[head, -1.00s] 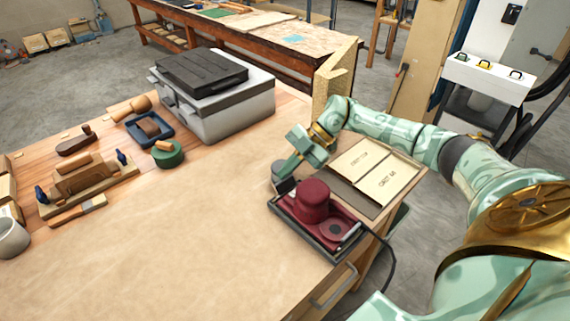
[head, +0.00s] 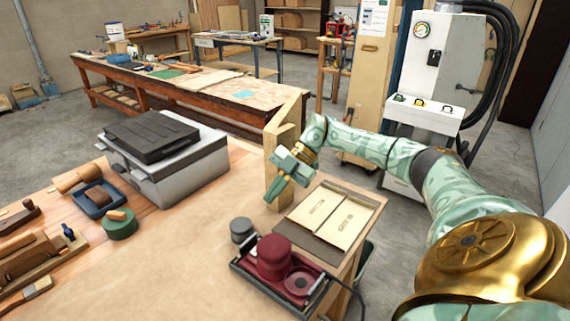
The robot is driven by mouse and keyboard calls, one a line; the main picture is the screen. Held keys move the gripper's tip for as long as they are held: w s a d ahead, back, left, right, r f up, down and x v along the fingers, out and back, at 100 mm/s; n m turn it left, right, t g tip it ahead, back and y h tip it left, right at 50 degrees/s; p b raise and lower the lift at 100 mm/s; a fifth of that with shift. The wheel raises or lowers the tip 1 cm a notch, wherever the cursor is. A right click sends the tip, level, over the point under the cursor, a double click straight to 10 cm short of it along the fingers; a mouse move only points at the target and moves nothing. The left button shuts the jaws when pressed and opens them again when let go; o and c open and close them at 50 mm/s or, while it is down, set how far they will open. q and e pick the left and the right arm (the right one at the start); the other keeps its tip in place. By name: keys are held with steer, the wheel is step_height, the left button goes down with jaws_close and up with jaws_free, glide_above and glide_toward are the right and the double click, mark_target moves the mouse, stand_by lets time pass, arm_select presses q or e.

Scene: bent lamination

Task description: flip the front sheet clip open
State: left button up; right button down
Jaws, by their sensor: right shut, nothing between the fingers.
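A dark board (head: 325,246) lies at the right end of the table, with two pale labelled sheets (head: 331,215) on it. I cannot make out a separate front sheet clip; any clip is too small to tell or hidden. My right gripper (head: 269,197) is shut and empty. It points down and left, beside the left edge of the board, in front of an upright wooden piece (head: 283,150). I cannot tell whether it touches anything. My left gripper is not in view.
A maroon device (head: 274,259) in a dark tray and a grey cylinder (head: 241,229) stand in front of the gripper. A large grey case (head: 166,165) stands at the back left, with a green round holder (head: 120,224) and wooden tools near it. The middle front is clear.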

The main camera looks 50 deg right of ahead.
steer(key=v, duration=0.5)
steer(key=shift+d+r, duration=0.1)
